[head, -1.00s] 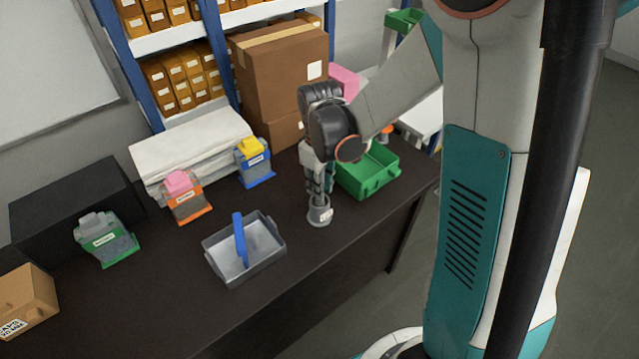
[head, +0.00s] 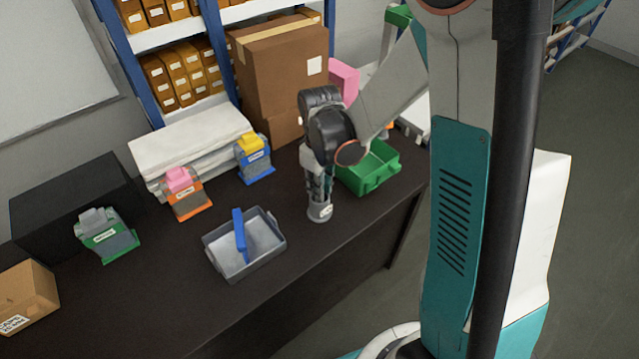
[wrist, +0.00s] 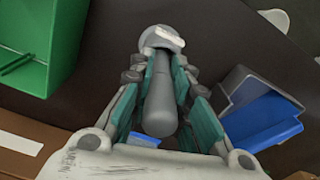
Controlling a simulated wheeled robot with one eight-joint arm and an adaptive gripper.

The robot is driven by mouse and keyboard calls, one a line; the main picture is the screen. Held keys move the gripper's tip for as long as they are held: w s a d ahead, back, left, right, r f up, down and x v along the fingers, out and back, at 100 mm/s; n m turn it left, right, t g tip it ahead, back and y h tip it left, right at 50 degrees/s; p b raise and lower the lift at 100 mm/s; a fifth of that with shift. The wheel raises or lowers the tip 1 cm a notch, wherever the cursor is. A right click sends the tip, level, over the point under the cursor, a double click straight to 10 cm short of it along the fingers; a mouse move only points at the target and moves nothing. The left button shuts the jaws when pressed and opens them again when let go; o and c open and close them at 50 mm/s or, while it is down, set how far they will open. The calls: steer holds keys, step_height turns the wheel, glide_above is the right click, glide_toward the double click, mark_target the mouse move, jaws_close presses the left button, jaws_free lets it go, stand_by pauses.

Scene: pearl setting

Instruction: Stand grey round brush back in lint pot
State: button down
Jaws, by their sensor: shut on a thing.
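The grey round brush (wrist: 159,98) shows in the wrist view as a thick grey handle between the teal fingers of my gripper (wrist: 157,88). My gripper is shut on it. The small grey lint pot (head: 320,213) with a white label stands on the dark table in the head view, directly below my gripper (head: 319,190). The pot also shows in the wrist view (wrist: 161,39), at the far end of the handle. The brush's lower end is at the pot's mouth; how deep it sits is hidden.
A grey tray (head: 270,262) with a blue-handled tool (head: 239,232) lies left of the pot. A green bin (head: 378,170) stands close on the right. Label dispensers, folded white cloths (head: 190,140) and brown boxes (head: 280,85) line the back. The front table is clear.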

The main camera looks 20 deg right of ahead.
steer(key=c, duration=1.4)
jaws_free()
steer(key=shift+c, duration=0.2)
steer(key=shift+r, duration=0.1)
step_height(320, 180, up, 12)
steer(key=s+r+m+t, duration=0.3)
steer(key=s+r, duration=0.1)
steer(key=s, duration=0.3)
steer(key=s+r+m+t, duration=0.3)
steer(key=s+r+t, duration=0.1)
steer(key=s, duration=0.4)
